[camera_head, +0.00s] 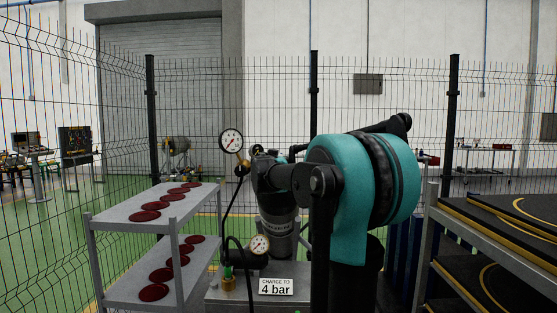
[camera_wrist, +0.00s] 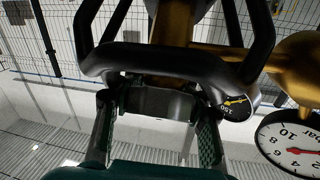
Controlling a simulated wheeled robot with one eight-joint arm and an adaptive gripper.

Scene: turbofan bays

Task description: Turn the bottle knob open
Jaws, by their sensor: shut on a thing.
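The bottle (camera_head: 279,230) is a dark grey cylinder with lettering, standing upright in the head view behind a "CHARGE TO 4 bar" sign (camera_head: 276,286). Its black knob (camera_wrist: 170,62) is a rounded wheel with open spokes, filling the top of the wrist view before a brass valve body (camera_wrist: 173,22). My gripper (camera_wrist: 155,103) has its two green-padded fingers apart at the knob's near rim, shut on it. In the head view my arm reaches left over the bottle top; the knob and finger contact are largely hidden there. A white gauge (camera_wrist: 293,145) sits right of the knob.
An upper gauge (camera_head: 232,141) and lower gauge (camera_head: 260,244) with a black hose stand left of the bottle. A grey shelf (camera_head: 122,224) with dark red discs is at left. A rack (camera_head: 436,214) with black-and-yellow panels is at right. Mesh fencing (camera_head: 390,110) runs behind.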

